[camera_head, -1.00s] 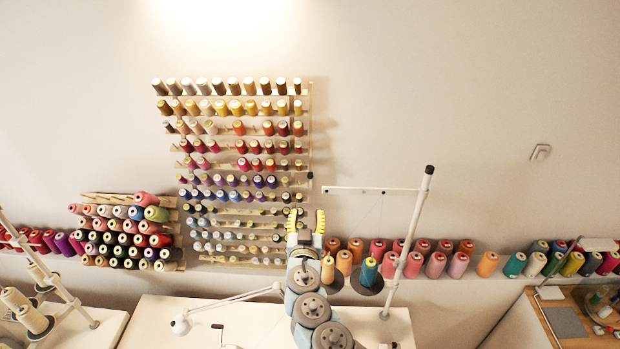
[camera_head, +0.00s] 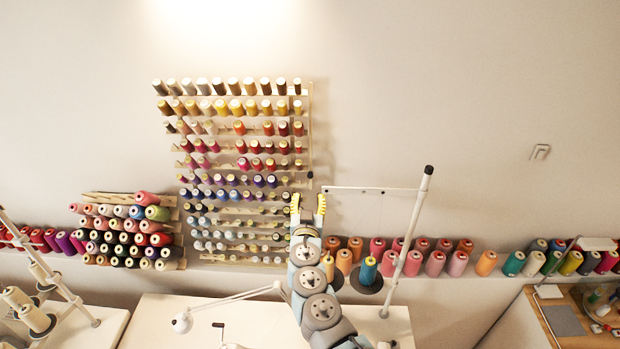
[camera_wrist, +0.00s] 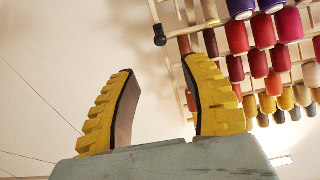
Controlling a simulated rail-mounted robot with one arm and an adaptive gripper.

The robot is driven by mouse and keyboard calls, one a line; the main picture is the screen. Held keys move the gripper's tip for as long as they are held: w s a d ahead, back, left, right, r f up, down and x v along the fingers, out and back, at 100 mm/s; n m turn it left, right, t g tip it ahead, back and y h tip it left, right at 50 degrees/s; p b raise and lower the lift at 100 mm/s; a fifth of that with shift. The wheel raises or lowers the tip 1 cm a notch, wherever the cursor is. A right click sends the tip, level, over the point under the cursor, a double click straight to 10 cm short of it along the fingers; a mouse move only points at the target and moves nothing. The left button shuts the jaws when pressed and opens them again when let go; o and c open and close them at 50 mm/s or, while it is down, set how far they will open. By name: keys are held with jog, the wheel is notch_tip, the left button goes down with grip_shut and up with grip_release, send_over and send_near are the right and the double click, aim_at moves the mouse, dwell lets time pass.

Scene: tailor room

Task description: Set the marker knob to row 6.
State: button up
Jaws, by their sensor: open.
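A small dark knob (camera_head: 310,174) sits on the thin upright rod at the right edge of the wall-mounted spool rack (camera_head: 306,118), a little below the rack's mid-height. I cannot tell its exact row. My gripper (camera_head: 308,203) has yellow ribbed fingers. It is open and empty, just below the knob in the head view. The fingers stand apart in the wrist view (camera_wrist: 160,66), and neither appears to touch the knob.
Thread spools fill the rack left of the knob. A white thread stand (camera_head: 405,240) with a crossbar rises close on the right. A row of cones (camera_head: 435,262) lines the ledge below. A white table (camera_head: 255,320) stands beneath.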

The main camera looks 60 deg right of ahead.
aim_at(310, 177)
jog(key=shift+b+x, duration=0.95)
jog(key=shift+x, duration=2.75)
jog(key=b+x, duration=0.1)
jog(key=x, duration=0.2)
jog(key=shift+f, duration=0.1)
